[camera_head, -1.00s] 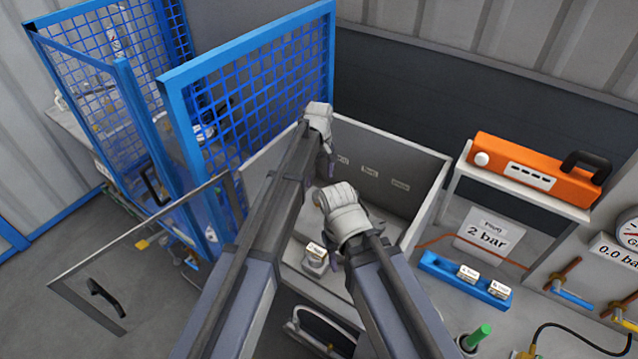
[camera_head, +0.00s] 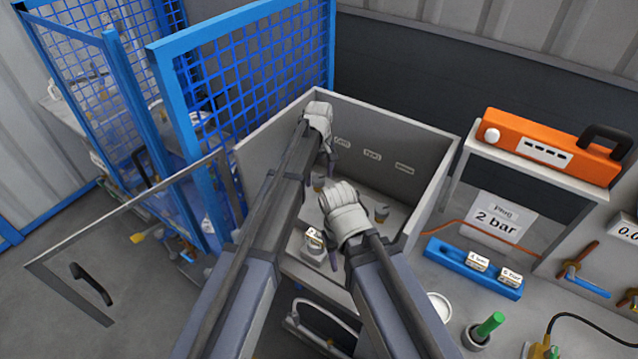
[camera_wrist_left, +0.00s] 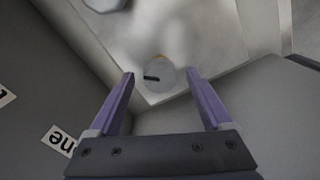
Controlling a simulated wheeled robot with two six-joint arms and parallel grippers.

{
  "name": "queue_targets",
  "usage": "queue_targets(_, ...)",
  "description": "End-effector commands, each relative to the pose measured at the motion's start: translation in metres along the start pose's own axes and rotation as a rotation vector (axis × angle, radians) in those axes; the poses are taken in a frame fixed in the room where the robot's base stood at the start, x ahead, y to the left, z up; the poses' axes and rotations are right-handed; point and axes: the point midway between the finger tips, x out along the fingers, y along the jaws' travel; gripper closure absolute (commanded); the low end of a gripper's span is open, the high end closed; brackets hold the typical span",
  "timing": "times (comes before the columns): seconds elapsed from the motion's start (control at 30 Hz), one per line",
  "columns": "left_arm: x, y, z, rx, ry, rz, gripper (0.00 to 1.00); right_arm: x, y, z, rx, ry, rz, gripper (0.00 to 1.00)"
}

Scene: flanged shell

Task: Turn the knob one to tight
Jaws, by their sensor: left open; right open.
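My left gripper (camera_head: 330,170) hangs in the open grey box, pointing down. In the left wrist view its two purple fingers (camera_wrist_left: 160,76) are apart. A round grey knob (camera_wrist_left: 161,80) with a dark mark lies between and beyond the fingertips; I cannot tell whether they touch it. In the head view a small dark knob (camera_head: 318,184) shows beside the left fingers, and another knob (camera_head: 381,212) stands farther right. My right gripper (camera_head: 333,258) is open, lower in the picture, beside a pale labelled fitting (camera_head: 315,246). Its fingers are mostly hidden by its wrist.
The grey box (camera_head: 447,185) has walls around the knobs and small labels (camera_head: 372,155) on its back wall. A glazed door (camera_head: 130,235) swings out at left, near the blue mesh guard (camera_head: 245,100). A blue rack (camera_head: 450,262) and orange case (camera_head: 550,145) stand at right.

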Motion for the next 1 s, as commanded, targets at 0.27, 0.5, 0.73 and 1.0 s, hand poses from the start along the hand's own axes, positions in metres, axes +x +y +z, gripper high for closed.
queue_targets(0.27,0.0060,0.0000,0.0000,0.000,0.000,0.000,0.17,0.0059,-0.0006,-0.0003,0.000,0.000,0.000,0.50)
queue_targets(0.5,0.0059,0.0000,0.0000,0.000,0.000,0.000,0.34,0.0059,-0.0006,-0.0003,0.000,0.000,0.000,0.50)
queue_targets(0.73,0.0060,0.0000,0.0000,0.000,0.000,0.000,0.60,0.0059,-0.0006,-0.0003,0.000,0.000,0.000,0.50)
queue_targets(1.0,0.0060,0.0000,0.0001,0.000,0.000,0.000,0.90,0.0060,-0.0006,-0.0004,0.000,0.000,0.000,0.50)
